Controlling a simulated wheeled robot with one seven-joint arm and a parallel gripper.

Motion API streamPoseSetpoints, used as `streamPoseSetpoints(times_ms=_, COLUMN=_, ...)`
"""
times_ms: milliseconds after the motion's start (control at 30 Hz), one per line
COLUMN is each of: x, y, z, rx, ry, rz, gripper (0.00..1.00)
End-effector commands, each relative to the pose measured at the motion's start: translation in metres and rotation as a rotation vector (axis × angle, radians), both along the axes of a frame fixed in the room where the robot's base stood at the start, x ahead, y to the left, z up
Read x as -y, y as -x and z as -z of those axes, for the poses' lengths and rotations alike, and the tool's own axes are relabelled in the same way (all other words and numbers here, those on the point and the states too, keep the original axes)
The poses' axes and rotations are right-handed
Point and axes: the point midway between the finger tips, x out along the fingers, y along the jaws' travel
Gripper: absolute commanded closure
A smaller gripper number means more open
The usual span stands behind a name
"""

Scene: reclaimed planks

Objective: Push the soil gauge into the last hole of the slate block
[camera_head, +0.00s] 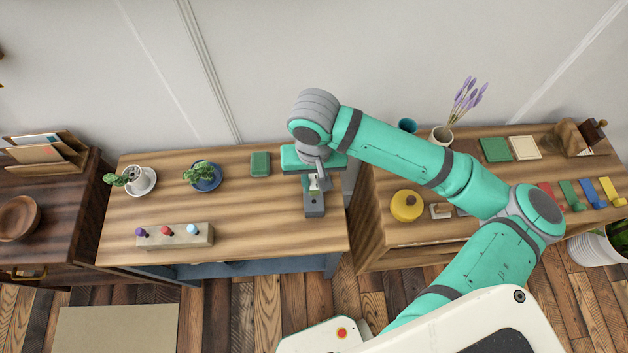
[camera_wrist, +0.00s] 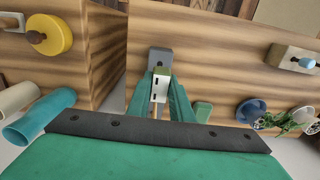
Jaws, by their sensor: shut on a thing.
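My gripper (camera_head: 315,177) is above the right part of the middle table and points down. In the wrist view its green fingers (camera_wrist: 161,88) are shut on a small white piece with dark slots and an olive-green end, which looks like the soil gauge (camera_wrist: 159,83). The gauge also shows, small and pale, in the head view (camera_head: 314,184). A dark grey block, seemingly the slate block (camera_head: 315,211), is on the table right at the gauge; it also shows in the wrist view (camera_wrist: 159,55). Its holes, the gauge's lower end and any contact are hidden.
A pale block (camera_head: 178,241) with purple, red and light-blue knobs is at the table's front left. A green box (camera_head: 260,164), a plant in a blue bowl (camera_head: 205,177) and a plant in a white dish (camera_head: 141,181) stand behind. The table's middle is clear.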

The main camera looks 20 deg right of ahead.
Motion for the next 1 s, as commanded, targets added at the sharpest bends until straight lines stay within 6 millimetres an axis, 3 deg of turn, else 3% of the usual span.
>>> streamPoseSetpoints(times_ms=1000, x=0.0, y=0.0, z=0.021, rx=0.0, ry=-0.001, rz=0.0, gripper=1.0)
